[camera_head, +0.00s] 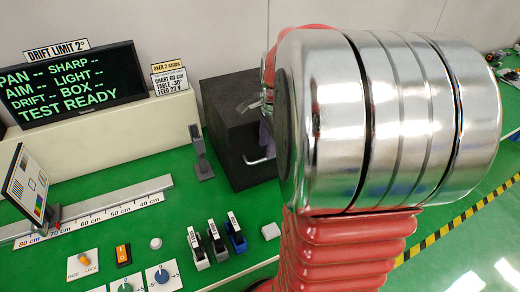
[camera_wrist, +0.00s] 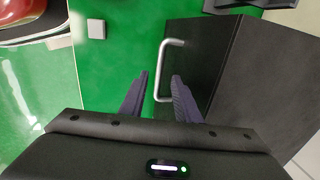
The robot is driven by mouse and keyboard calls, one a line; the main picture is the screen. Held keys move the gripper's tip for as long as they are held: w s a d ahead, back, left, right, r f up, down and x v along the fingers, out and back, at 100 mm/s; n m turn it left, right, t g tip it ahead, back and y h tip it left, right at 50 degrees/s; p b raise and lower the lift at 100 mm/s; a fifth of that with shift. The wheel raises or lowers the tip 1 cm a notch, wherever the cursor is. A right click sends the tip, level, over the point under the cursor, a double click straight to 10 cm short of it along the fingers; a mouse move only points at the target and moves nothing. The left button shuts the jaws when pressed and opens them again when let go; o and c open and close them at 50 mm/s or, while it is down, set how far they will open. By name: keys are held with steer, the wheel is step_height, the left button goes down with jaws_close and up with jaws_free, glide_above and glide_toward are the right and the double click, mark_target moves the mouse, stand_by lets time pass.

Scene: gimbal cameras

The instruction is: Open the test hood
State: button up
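The test hood (camera_head: 228,125) is a black box on the green table, seen behind my arm in the head view. It also shows at the right of the wrist view (camera_wrist: 255,75). Its silver bar handle (camera_wrist: 166,60) is on the near side and also shows in the head view (camera_head: 258,160). My gripper (camera_wrist: 159,75) is open, its two dark fingers apart. In the wrist view the lower part of the handle appears between the fingers, with gaps on both sides. Whether the fingers reach its depth I cannot tell. My arm hides the hood's right part in the head view.
A small grey post (camera_head: 200,155) stands left of the hood. A test chart (camera_head: 27,184) stands by a centimetre rail (camera_head: 100,212). Several labelled switches, knobs and a small white block (camera_head: 271,231) sit in front. A monitor (camera_head: 75,85) stands behind.

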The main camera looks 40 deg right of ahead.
mark_target(265, 159)
steer(key=shift+w+d+f, duration=0.1)
steer(key=shift+w+f, duration=0.1)
steer(key=shift+f, duration=0.85)
steer(key=shift+w+f, duration=0.15)
steer(key=shift+f, duration=0.85)
jaws_close()
